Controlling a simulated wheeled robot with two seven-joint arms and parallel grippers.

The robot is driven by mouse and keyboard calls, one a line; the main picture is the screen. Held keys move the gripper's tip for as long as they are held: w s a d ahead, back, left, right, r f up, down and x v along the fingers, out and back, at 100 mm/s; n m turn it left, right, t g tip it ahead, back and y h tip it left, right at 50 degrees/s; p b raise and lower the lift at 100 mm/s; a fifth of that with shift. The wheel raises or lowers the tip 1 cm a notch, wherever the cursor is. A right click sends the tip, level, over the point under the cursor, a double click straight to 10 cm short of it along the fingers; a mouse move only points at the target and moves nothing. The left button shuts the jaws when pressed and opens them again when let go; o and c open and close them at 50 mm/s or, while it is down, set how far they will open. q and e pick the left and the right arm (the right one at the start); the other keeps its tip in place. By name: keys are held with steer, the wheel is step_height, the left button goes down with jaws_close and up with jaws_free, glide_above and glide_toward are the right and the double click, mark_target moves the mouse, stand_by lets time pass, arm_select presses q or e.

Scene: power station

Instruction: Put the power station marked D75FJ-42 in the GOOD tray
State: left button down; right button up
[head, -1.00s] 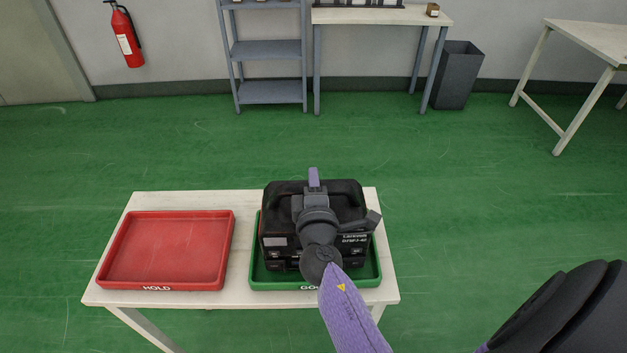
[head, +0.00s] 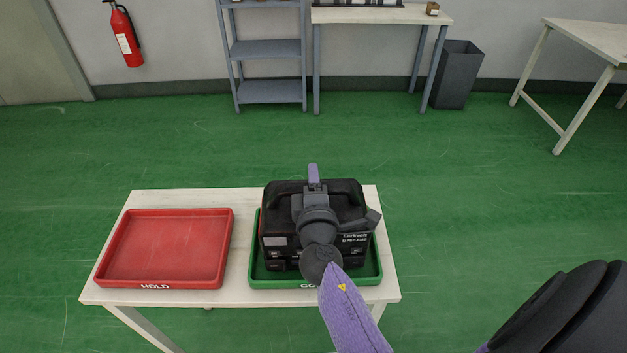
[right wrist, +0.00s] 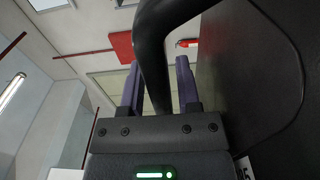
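The black power station (head: 275,222) sits in the green GOOD tray (head: 376,275) on the white table. Its label (head: 354,239) is small and seems to read D75FJ-42. My right gripper (head: 313,178) is over the top of the station, and its wrist hides the middle of the front. In the right wrist view the black handle (right wrist: 153,70) passes between the two purple fingers of my right gripper (right wrist: 158,85). The fingers stand apart, with a gap visible beside the handle on the right. My left gripper is not in view.
The red HOLD tray (head: 165,250) is empty, to the left of the GOOD tray. The white table (head: 241,200) has a narrow clear strip between the trays. Green floor lies open behind it, up to a shelf (head: 270,90), a bench (head: 380,15) and a grey bin (head: 457,75).

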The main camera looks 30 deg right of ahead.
steer(key=o, duration=0.5)
steer(key=shift+f, duration=0.15)
steer(key=shift+o, duration=0.2)
